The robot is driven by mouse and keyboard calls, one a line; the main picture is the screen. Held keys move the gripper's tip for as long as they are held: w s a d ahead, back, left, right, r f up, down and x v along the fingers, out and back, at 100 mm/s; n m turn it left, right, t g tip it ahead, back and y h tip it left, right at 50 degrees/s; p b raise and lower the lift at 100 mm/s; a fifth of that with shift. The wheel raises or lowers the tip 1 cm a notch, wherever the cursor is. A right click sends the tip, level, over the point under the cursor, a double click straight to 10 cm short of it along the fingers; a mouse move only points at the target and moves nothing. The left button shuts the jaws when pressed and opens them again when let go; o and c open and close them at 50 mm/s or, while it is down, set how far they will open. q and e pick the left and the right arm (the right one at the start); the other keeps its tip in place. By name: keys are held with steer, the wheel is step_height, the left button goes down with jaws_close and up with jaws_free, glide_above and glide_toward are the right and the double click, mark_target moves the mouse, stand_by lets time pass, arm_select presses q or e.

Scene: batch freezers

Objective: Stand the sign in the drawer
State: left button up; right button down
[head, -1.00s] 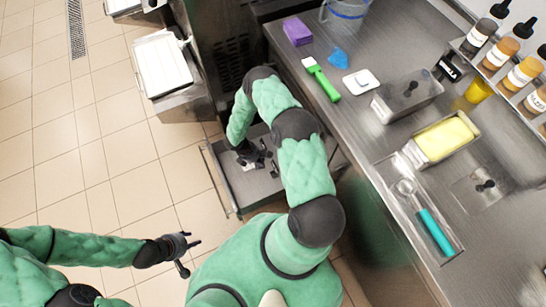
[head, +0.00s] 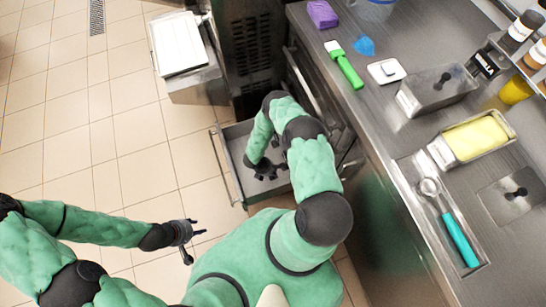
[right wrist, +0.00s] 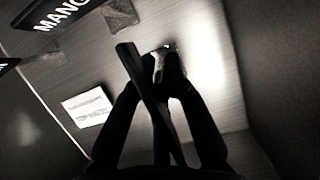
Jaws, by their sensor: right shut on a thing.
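The drawer (head: 238,143) stands pulled open below the counter in the head view. My right gripper (head: 267,173) reaches down over it from above. In the right wrist view, the fingers of my right gripper (right wrist: 166,72) are closed around a dark, thin sign (right wrist: 133,62), seen nearly edge-on and slanted in the picture. Its face and any lettering cannot be read, and the head view does not show it clearly. Whether it touches the drawer floor (right wrist: 213,55) cannot be told. My left gripper (head: 186,238) is open and empty over the tiled floor, left of the drawer.
In the right wrist view, a black sign lettered "MANG" (right wrist: 62,14) is cut off at the top, with another dark sign (right wrist: 6,66) at the left edge. The steel counter (head: 400,150) stands to the right.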

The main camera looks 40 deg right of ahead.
step_height(320, 180, down, 3)
steer(key=shift+f+b, duration=0.1)
steer(key=shift+b, duration=0.5)
steer(key=c, duration=1.3)
jaws_free()
steer(key=shift+o, duration=0.2)
steer(key=p+v, duration=0.5)
steer(key=v, duration=0.6)
steer(key=s+a+r+m+g+y, duration=0.1)
steer(key=s+a+r+m+y, duration=0.25)
steer(key=a+r, duration=0.2)
steer(key=s+a+r+m+g+y, duration=0.1)
steer(key=s+a+r+m+y, duration=0.25)
steer(key=a, duration=0.35)
steer(key=s+a+r+m+t+y, duration=0.1)
steer(key=a+r+m+t, duration=0.3)
steer(key=r+m, duration=0.7)
steer(key=shift+s+a+r, duration=0.35)
steer(key=shift+s+r, duration=0.2)
steer(key=shift+r, duration=0.4)
